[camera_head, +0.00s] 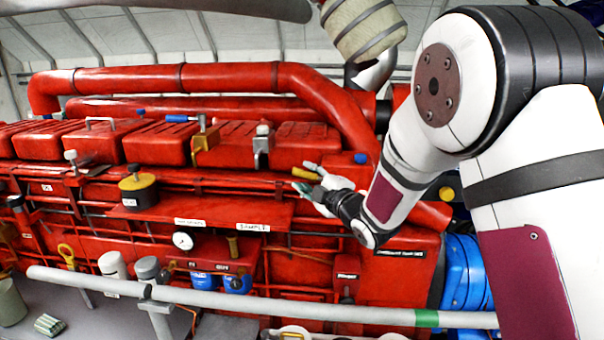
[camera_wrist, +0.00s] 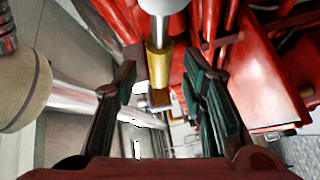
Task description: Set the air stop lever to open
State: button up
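My gripper (camera_head: 304,180) is in front of the red engine (camera_head: 230,222), right of its middle, with its fingers pointing left. In the wrist view my gripper (camera_wrist: 158,72) is open, with dark green pads on its fingers. A lever-like part with a pale rounded end and a yellow shaft (camera_wrist: 159,66) shows between and just beyond the fingertips. I cannot tell whether the fingers touch it.
A blue-handled lever (camera_head: 182,118) and a pale-knobbed lever (camera_head: 263,140) stand on the engine top to the left. A thick red pipe (camera_head: 220,77) runs above. A pale rail (camera_head: 250,304) crosses in front. A wrapped pipe (camera_head: 362,28) hangs above the gripper.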

aim_at(305, 175)
jog(key=shift+x, duration=1.5)
grip_shut()
